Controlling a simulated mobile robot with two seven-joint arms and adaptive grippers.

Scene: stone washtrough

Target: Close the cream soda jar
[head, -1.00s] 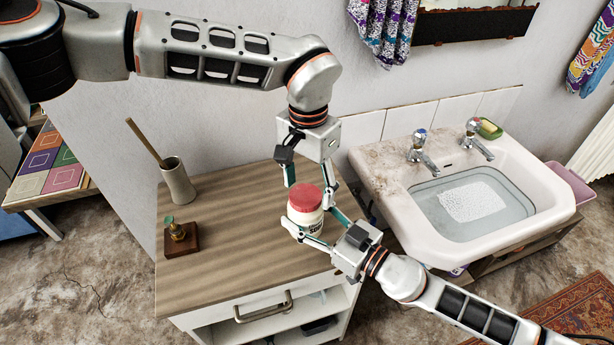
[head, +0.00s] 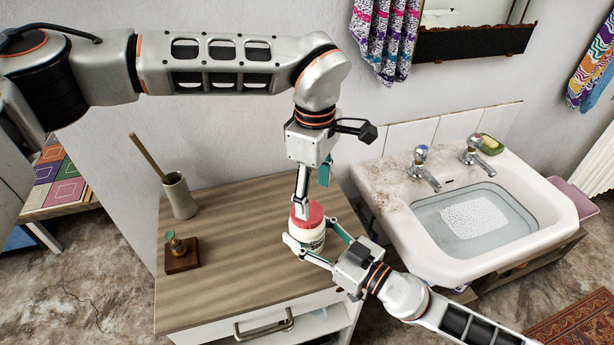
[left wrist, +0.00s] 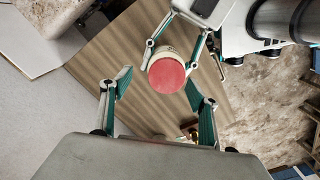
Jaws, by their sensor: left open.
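The cream soda jar (head: 306,238) is a white, labelled jar on the wooden cabinet top, with a red lid (head: 312,213) on it. The round lid shows from above in the left wrist view (left wrist: 166,75). Whether it is fully tightened cannot be told. My right gripper (head: 318,246) has its fingers on both sides of the jar body and appears to grip it. My left gripper (head: 311,190) points down above the lid, open, with one finger partly covering the lid in the head view. In the left wrist view its fingers (left wrist: 160,78) stand apart from the lid.
The wooden cabinet top (head: 230,265) holds a beige cup (head: 178,196) with a stick and a small wooden block (head: 181,257) with a fitting. A stone sink (head: 390,205) with water and two taps stands to the right. The cabinet's left part has free room.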

